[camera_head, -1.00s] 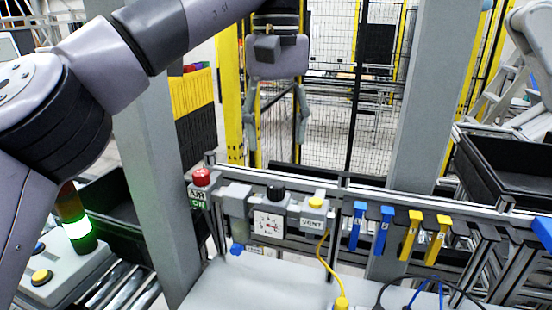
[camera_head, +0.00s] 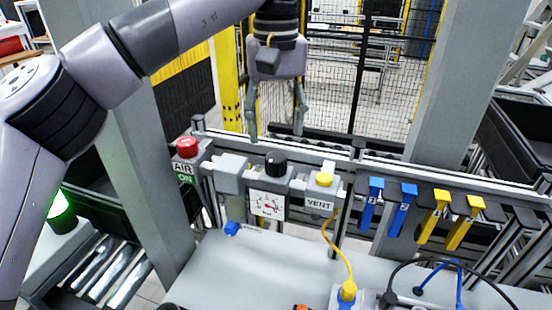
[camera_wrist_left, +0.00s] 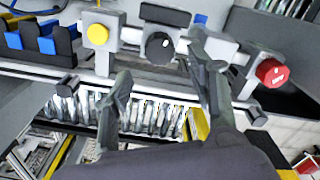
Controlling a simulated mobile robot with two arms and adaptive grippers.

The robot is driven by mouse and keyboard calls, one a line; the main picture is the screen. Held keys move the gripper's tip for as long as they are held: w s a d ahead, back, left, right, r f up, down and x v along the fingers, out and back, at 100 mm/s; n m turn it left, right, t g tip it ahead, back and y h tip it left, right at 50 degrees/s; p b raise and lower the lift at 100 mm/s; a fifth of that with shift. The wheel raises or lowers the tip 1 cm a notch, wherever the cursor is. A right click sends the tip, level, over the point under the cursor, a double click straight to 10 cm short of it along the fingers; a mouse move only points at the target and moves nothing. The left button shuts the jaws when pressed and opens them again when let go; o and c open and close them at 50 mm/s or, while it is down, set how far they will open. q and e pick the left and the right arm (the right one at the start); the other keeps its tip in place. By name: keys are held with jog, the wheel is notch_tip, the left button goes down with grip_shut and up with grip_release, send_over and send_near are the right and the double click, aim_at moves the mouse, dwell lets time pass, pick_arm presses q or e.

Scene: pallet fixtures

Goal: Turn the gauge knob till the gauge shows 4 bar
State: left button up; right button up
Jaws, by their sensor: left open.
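The black gauge knob (camera_head: 276,163) stands on top of the pressure unit in the head view, above the white gauge face (camera_head: 267,205). The gauge has a red needle; its reading is too small to make out. The knob also shows in the left wrist view (camera_wrist_left: 159,46) as a round black cap with a white mark. My left gripper (camera_head: 276,132) is open and empty, fingers down, above and behind the knob in the head view. In the left wrist view its two fingers (camera_wrist_left: 160,85) lie apart, with the knob beyond them and between them. My right gripper is not in view.
A red button (camera_head: 186,148) on the AIR box is left of the gauge, and a yellow VENT button (camera_head: 324,180) is right of it. Blue clips (camera_head: 372,203) and yellow clips (camera_head: 434,215) hang along the rail. A grey post (camera_head: 150,170) stands at left.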

aim_at(276, 157)
pick_arm(q)
notch_tip(276, 157, down, 3)
jog(key=shift+s+f, duration=0.15)
jog(key=shift+f, duration=0.05)
notch_tip(276, 157, down, 2)
jog(key=shift+f+p, duration=0.15)
jog(key=shift+p, duration=0.35)
jog(key=shift+f, duration=0.7)
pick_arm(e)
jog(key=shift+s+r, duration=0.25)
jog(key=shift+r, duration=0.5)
pick_arm(q)
jog(key=shift+c, duration=0.3)
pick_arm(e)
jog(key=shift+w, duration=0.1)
pick_arm(q)
jog(key=c, duration=1.1)
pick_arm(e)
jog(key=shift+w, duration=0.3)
